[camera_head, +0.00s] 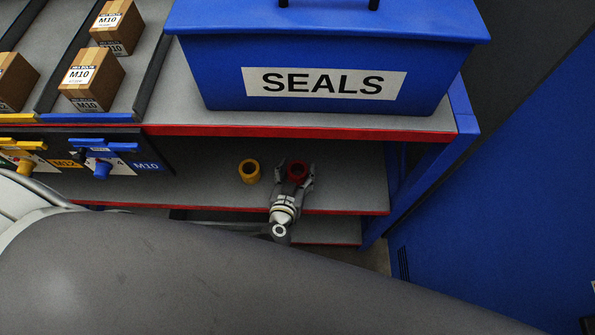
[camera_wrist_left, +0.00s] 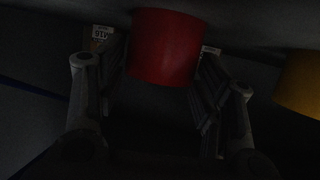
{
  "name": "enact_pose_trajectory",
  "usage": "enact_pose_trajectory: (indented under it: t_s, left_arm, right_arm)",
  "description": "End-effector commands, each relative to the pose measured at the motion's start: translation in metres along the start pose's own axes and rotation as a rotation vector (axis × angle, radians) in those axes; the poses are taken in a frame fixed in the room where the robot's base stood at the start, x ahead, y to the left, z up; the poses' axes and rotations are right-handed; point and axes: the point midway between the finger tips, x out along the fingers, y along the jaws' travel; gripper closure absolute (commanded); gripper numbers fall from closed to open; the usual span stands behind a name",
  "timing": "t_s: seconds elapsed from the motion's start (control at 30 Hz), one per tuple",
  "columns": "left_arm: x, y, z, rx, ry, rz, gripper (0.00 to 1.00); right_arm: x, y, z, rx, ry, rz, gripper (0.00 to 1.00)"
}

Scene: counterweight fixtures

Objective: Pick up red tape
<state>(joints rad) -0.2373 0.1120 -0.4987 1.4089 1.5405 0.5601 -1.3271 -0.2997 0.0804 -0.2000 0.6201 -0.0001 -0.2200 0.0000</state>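The red tape (camera_head: 297,171) is a small red roll standing on the lower grey shelf, below the SEALS box. My left gripper (camera_head: 296,179) reaches in from the front with one finger on each side of it. In the left wrist view the red tape (camera_wrist_left: 165,48) sits between the two fingertips (camera_wrist_left: 163,60). The fingers look spread, with a slight gap beside the roll, so the gripper appears open around it. My right gripper is in neither view.
A yellow roll (camera_head: 249,172) stands just left of the red one, and also shows at right in the wrist view (camera_wrist_left: 302,84). The upper shelf's red edge (camera_head: 300,131) and the blue SEALS box (camera_head: 330,55) are above. A blue post (camera_head: 425,170) bounds the right.

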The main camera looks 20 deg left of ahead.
Motion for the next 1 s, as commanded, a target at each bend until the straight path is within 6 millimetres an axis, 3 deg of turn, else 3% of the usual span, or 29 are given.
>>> enact_pose_trajectory:
  t_s: [0.03, 0.23, 0.57, 0.93, 1.0]
  left_arm:
    - [0.000, 0.000, 0.000, 0.000, 0.000, 0.000, 0.51]
    - [0.000, 0.000, 0.000, 0.000, 0.001, 0.000, 0.74]
    - [-0.002, 0.000, -0.004, -0.001, 0.001, 0.000, 0.75]
    - [-0.015, 0.000, -0.040, -0.005, 0.000, -0.002, 0.75]
    - [-0.028, 0.000, -0.025, 0.000, -0.006, 0.000, 0.75]
  right_arm:
    - [0.000, 0.000, 0.000, 0.000, 0.000, 0.000, 0.68]
    - [0.000, 0.000, 0.000, 0.001, 0.000, 0.000, 0.68]
    - [-0.003, 0.000, 0.000, 0.001, 0.000, 0.000, 0.68]
    - [-0.029, 0.000, -0.002, 0.001, 0.000, 0.000, 0.68]
    - [-0.022, 0.000, -0.002, 0.001, -0.001, -0.001, 0.68]
